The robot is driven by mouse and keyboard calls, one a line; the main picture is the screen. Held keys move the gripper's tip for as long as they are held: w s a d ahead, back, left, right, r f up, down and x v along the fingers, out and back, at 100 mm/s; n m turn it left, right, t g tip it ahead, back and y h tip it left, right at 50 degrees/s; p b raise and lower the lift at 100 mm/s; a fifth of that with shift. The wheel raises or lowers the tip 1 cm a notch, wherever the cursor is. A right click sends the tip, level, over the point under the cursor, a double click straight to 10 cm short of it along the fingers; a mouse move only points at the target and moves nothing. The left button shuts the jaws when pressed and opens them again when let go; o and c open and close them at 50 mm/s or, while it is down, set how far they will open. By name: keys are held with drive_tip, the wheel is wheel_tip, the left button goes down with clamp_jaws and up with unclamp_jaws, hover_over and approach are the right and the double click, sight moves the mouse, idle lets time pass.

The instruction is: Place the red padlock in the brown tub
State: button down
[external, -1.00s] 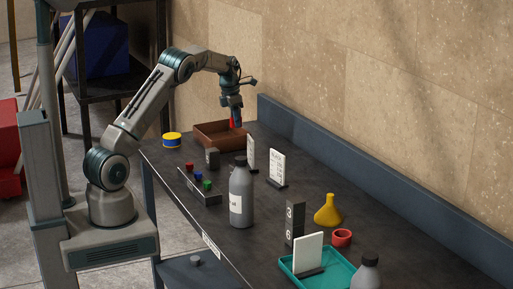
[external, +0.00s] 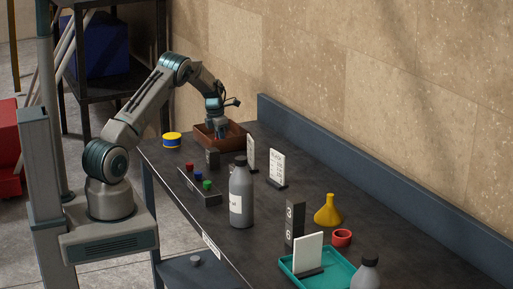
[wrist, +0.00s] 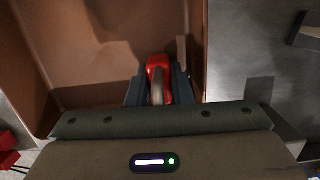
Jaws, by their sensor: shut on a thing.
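The brown tub (external: 239,139) stands at the far end of the dark workbench. My gripper (external: 217,137) points down inside the tub's outline. In the wrist view my gripper (wrist: 160,92) is shut on the red padlock (wrist: 158,66), whose red body and grey shackle show between the fingers. The tub (wrist: 75,50) fills the left and middle of that view, and the padlock is over its inside, near the right wall. I cannot tell whether the padlock touches the tub floor. In the external view the padlock is hidden by my gripper.
A yellow and blue tin (external: 172,140) stands left of the tub. A button box (external: 200,188), a grey bottle (external: 241,195) and white sign cards (external: 277,166) stand nearer. A teal tray (external: 345,274), yellow funnel (external: 328,211) and red cup (external: 342,238) are at the near end.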

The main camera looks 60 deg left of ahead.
drive_tip(key=shift+f, duration=0.2)
drive_tip(key=shift+f, duration=0.1)
drive_tip(key=c, duration=1.6)
unclamp_jaws()
drive_tip(key=shift+f, duration=0.1)
drive_tip(key=shift+o, duration=0.2)
drive_tip(key=r, duration=0.4)
drive_tip(key=s+r+b, duration=0.1)
drive_tip(key=r, duration=0.3)
drive_tip(key=r+b, duration=0.1)
drive_tip(key=r, duration=0.3)
drive_tip(key=shift+s+r, duration=0.15)
drive_tip(key=shift+s, duration=0.25)
